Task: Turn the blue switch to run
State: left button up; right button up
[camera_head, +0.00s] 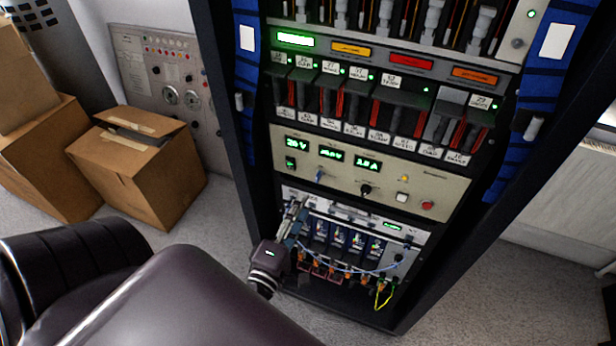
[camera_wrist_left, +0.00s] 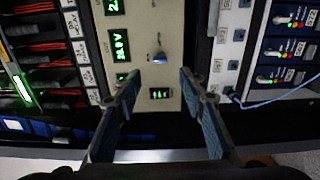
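The blue switch (camera_head: 319,174) is a small knob on the beige control panel (camera_head: 440,190) of the rack, below the green displays. In the left wrist view the blue switch (camera_wrist_left: 160,56) shows just beyond and between my fingertips, with a gap to them. My left gripper (camera_head: 299,207) is in front of the rack, a little below and left of the switch in the head view. In the left wrist view its two fingers (camera_wrist_left: 158,78) are spread apart with nothing between them. The lettering around the switch is too small to read. My right gripper is not in view.
A black knob (camera_head: 365,189), a white button (camera_head: 402,197) and a red button (camera_head: 427,205) share the panel. Below is a module row with a blue cable (camera_head: 345,270). Cardboard boxes (camera_head: 140,165) stand left. Blue side straps (camera_head: 248,75) edge the rack.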

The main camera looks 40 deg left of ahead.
pick_arm(q)
jog(key=shift+v, duration=1.15)
jog(key=shift+f, duration=0.1)
jog(key=s+d+f+m+g+h, duration=0.2)
jog(key=s+d+f+m+g, duration=0.15)
jog(key=f, duration=0.75)
jog(key=s+d+f+m+g+h, duration=0.15)
jog(key=f+m, duration=0.35)
jog(key=f, duration=0.6)
jog(key=s+d+f+m+g+h, duration=0.25)
jog(key=s+f+m, duration=0.2)
jog(key=f, duration=0.65)
jog(key=s+f+m+g, duration=0.4)
jog(key=s+f, duration=0.4)
jog(key=s, duration=0.3)
jog(key=s+a+f+m+g+y, duration=0.1)
jog(key=s+f+m+g, duration=0.4)
jog(key=s+f, duration=0.3)
jog(key=s+m, duration=0.1)
jog(key=s, duration=0.2)
jog(key=shift+s+y, duration=0.3)
jog(key=shift+a+f, duration=0.1)
